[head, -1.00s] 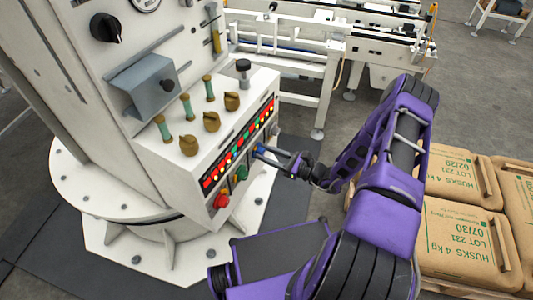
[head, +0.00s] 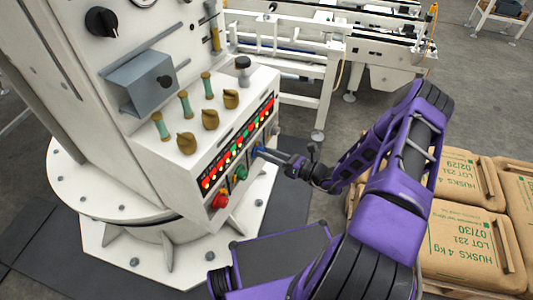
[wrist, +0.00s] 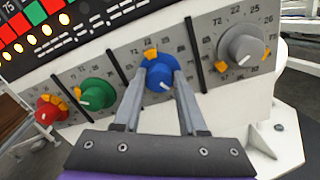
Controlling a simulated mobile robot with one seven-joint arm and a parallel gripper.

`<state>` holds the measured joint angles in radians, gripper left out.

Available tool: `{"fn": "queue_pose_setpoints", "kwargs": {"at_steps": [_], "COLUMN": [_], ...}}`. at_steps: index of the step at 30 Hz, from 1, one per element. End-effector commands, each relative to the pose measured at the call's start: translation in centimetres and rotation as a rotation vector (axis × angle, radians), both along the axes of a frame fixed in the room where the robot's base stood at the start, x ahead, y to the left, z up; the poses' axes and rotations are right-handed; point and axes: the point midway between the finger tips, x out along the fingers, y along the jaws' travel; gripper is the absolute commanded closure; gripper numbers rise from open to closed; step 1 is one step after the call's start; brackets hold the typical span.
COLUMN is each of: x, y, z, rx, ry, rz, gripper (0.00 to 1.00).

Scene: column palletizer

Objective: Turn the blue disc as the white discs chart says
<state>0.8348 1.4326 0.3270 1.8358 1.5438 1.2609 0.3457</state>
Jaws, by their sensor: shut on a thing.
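The blue disc (head: 257,152) is a round dial on the sloping front of the white control panel. In the wrist view the blue disc (wrist: 160,76) has an orange mark at its top edge and a pale pointer line near its bottom. My gripper (wrist: 161,82) is shut on it, one finger on each side; in the head view my gripper (head: 266,153) reaches it from the right. Some numbers around the blue disc are hidden or blurred.
A green disc (wrist: 97,94) and a red disc (wrist: 50,108) sit left of the blue one. Lit buttons (head: 240,145) run above the dials. Brown knobs (head: 210,120) and green-topped levers stand on the panel top. Stacked sacks (head: 465,245) are at the right.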

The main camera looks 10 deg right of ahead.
Motion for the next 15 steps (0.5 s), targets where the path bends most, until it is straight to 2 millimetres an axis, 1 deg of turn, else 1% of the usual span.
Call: {"fn": "queue_pose_setpoints", "kwargs": {"at_steps": [12,13,15], "x": [-0.06,-0.06,-0.06], "y": [0.0,0.0,0.0], "z": [-0.04,-0.04,-0.04], "rx": [0.005,0.005,0.005], "ry": [0.007,0.007,0.007], "rz": [0.001,0.001,0.001], "gripper": [1.0,0.56,0.43]}}
